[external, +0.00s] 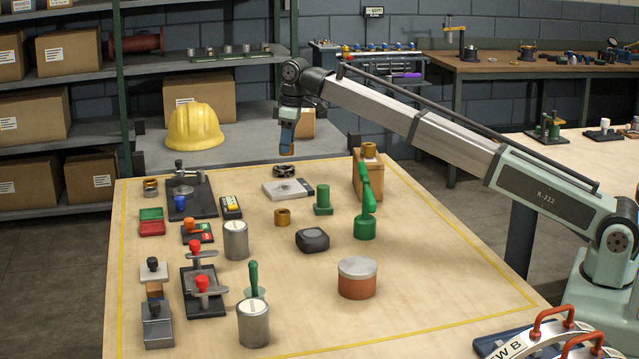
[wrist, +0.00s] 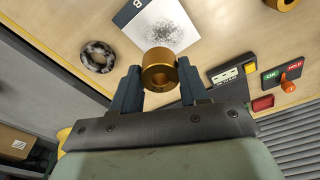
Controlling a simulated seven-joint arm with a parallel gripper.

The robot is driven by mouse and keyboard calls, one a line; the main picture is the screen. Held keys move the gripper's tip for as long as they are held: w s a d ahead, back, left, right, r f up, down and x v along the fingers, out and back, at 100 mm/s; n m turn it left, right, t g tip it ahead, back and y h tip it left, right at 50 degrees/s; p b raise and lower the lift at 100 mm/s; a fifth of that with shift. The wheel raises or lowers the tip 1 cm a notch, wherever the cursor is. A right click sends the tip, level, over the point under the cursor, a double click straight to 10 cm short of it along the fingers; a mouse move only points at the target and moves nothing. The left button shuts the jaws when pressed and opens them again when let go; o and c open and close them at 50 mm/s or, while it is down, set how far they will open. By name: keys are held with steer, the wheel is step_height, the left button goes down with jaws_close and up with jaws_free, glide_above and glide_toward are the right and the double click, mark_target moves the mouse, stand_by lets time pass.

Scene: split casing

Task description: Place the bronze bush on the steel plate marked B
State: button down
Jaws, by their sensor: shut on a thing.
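My gripper (external: 287,140) is shut on a bronze bush (wrist: 160,70), held between the two fingertips in the wrist view (wrist: 157,88). In the external view the bush shows as a small bronze bit (external: 287,151) under the fingers, raised above the table's far end. The steel plate marked B (wrist: 172,27) lies flat on the table, past the fingertips in the wrist view. It has a dark speckled patch and a black strip with a white B. In the external view the plate (external: 284,190) is below the gripper, and the bush is clear of it.
A dark mottled ring (external: 284,171) lies beyond the plate. Another bronze bush (external: 282,217) stands on the table in front of it. A green cylinder (external: 323,200) and a wooden block (external: 361,178) stand to the right. A yellow-buttoned box (external: 231,207) lies left.

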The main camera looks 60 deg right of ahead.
steer(key=shift+f, duration=4.8)
steer(key=c, duration=0.6)
jaws_free()
steer(key=shift+f, duration=0.15)
steer(key=r, duration=0.4)
steer(key=s+r, duration=0.1)
steer(key=r, duration=0.7)
steer(key=shift+s+d+r, duration=0.15)
steer(key=shift+s+d, duration=0.1)
